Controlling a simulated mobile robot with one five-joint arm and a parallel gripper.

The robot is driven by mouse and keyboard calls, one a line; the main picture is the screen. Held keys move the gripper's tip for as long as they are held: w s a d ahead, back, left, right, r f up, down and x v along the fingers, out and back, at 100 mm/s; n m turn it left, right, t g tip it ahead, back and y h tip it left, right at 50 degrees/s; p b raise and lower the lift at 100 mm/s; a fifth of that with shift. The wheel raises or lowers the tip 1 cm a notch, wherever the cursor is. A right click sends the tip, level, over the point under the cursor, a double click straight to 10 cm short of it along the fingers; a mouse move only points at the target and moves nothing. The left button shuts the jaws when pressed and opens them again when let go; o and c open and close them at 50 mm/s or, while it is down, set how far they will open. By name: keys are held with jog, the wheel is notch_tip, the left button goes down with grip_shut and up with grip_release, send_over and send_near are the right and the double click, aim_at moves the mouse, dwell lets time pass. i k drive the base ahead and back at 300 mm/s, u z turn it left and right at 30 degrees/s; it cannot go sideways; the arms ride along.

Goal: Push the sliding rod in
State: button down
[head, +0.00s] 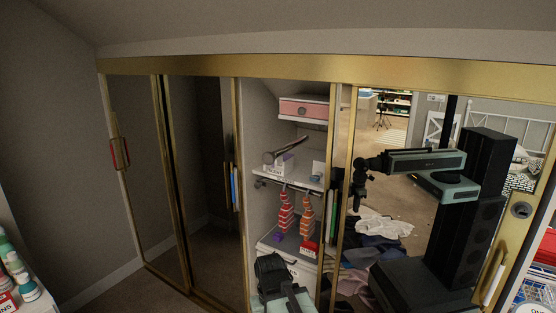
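A thin dark rod (268,181) runs under the shelf inside the open closet section, with two striped hanging items (286,212) below it. I cannot tell for sure that it is the sliding rod, or how far out it stands. My gripper (270,266) is at the lower middle, in front of the closet's lower drawers and apart from the rod, which is above it. Its fingers are dark and seen from behind, so their opening is unclear. My arm and gripper also show reflected in the mirror on the right.
Gold-framed sliding panels stand left (134,190) and right of the opening; the right one is a mirror (395,235) reflecting the room and my body. A pink-fronted box (303,109) is on the upper shelf. Bottles (24,285) stand at the lower left.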

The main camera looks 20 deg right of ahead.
aim_at(269, 158)
jog(key=z, duration=0.1)
jog(key=i, duration=1)
jog(key=u, duration=1.7)
jog(key=k, duration=1.65)
jog(key=u, duration=0.75)
jog(key=i, duration=1)
jog(key=u, duration=0.1)
